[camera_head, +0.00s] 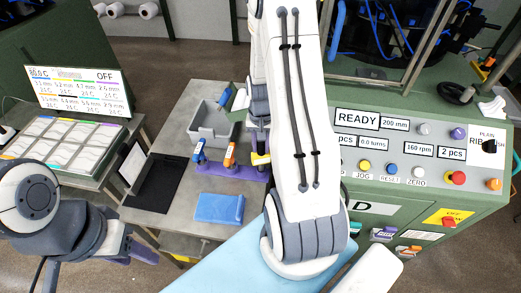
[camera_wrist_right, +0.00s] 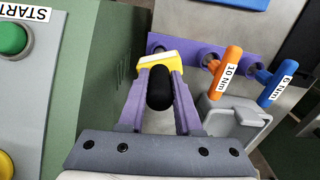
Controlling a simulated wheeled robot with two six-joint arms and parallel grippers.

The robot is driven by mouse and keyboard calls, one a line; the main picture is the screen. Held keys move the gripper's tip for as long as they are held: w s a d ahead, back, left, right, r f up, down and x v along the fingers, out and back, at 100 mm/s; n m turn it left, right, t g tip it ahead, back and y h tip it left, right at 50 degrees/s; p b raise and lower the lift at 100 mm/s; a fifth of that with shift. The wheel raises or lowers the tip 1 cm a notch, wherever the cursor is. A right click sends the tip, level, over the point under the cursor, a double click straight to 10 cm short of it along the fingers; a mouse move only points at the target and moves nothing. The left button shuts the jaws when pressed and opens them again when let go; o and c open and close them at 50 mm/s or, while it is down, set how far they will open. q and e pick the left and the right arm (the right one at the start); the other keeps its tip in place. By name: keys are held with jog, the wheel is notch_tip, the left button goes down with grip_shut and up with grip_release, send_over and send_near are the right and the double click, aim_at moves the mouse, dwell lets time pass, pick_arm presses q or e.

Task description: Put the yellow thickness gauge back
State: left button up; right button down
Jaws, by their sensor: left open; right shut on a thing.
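The yellow thickness gauge (camera_wrist_right: 158,62), with a black rounded part, is between the purple fingertips of my right gripper (camera_wrist_right: 160,74), which is shut on it. In the head view the yellow gauge (camera_head: 261,159) is at the right end of the purple rack (camera_head: 230,172). In the right wrist view the purple rack (camera_wrist_right: 196,42) is just beyond the gauge. I cannot tell whether the gauge touches it. My left gripper (camera_head: 143,254) is low at the left, open and empty, partly hidden by its arm.
An orange 10 Nm tool (camera_wrist_right: 226,75) and a blue 6 Nm tool (camera_wrist_right: 276,80) stand in the rack. A grey bin (camera_head: 213,133) is behind it, a blue cloth (camera_head: 220,208) in front. The green machine panel (camera_head: 440,130) is close on the right.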

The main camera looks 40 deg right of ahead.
notch_tip(320, 180, down, 3)
jog(key=shift+d+r, duration=0.1)
jog(key=shift+r, duration=0.1)
jog(key=c, duration=0.6)
grip_release()
notch_tip(320, 180, up, 12)
jog(key=shift+r+b, duration=0.1)
jog(key=shift+b, duration=0.8)
jog(key=s+a+r+n, duration=0.2)
jog(key=a+r+n, duration=0.15)
jog(key=a, duration=0.65)
jog(key=s+a+r+n, duration=0.15)
jog(key=a+n, duration=0.35)
jog(key=a, duration=0.6)
jog(key=s+a+r+n+y, duration=0.1)
jog(key=s+a+r+n, duration=0.1)
jog(key=s+a+n, duration=0.6)
jog(key=s+a, duration=0.2)
jog(key=s, duration=0.3)
jog(key=shift+r, duration=0.2)
